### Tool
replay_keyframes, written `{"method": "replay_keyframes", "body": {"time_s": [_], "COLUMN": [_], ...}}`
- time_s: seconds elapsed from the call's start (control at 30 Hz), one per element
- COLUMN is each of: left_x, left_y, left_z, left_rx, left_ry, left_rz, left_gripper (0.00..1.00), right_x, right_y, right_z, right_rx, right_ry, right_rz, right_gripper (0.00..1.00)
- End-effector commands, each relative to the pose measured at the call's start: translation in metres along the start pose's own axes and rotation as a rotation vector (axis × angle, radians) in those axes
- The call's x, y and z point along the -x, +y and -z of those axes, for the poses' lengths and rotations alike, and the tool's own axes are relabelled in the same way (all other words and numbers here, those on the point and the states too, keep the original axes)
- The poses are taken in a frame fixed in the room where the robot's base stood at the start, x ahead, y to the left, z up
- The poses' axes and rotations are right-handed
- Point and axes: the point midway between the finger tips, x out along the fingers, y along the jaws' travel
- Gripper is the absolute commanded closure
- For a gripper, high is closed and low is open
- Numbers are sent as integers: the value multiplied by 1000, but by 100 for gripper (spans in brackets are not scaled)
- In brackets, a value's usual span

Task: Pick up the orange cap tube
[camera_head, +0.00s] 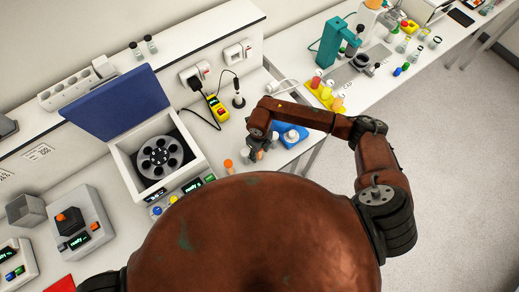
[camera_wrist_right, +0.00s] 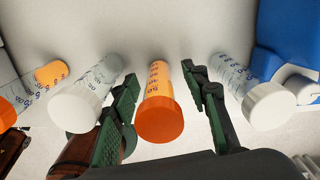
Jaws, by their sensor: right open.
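The tube with the orange cap (camera_wrist_right: 159,120) stands between the two fingers of my right gripper (camera_wrist_right: 161,82) in the right wrist view. Its body is orange with printed marks. The fingers are open, one on each side, with a gap visible to the tube. One white-capped clear tube (camera_wrist_right: 82,106) is just left of the gripper, and another (camera_wrist_right: 266,104) is just right of it. In the head view my right gripper (camera_head: 256,151) reaches down to the bench, and the tube there is mostly hidden by it. My left gripper is not in view.
Another orange cap (camera_wrist_right: 6,114) shows at the wrist view's left edge. A blue rack (camera_head: 303,133) is right of the gripper in the head view. A centrifuge with an open blue lid (camera_head: 118,103) stands to the left. A yellow device (camera_head: 217,108) lies behind.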

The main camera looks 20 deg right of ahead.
Motion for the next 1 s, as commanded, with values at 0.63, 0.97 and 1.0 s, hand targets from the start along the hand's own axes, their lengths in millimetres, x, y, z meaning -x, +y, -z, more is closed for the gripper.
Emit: {"method": "replay_keyframes", "body": {"time_s": [0.63,0.97,1.0], "left_x": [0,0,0], "left_y": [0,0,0], "left_z": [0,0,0], "left_rx": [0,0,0], "left_ry": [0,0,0], "left_rz": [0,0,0], "left_gripper": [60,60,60], "right_x": [-3,-3,-3], "right_y": [0,0,0], "right_z": [0,0,0], "right_rx": [0,0,0], "right_ry": [0,0,0], "right_rz": [0,0,0], "right_gripper": [85,100,100]}}
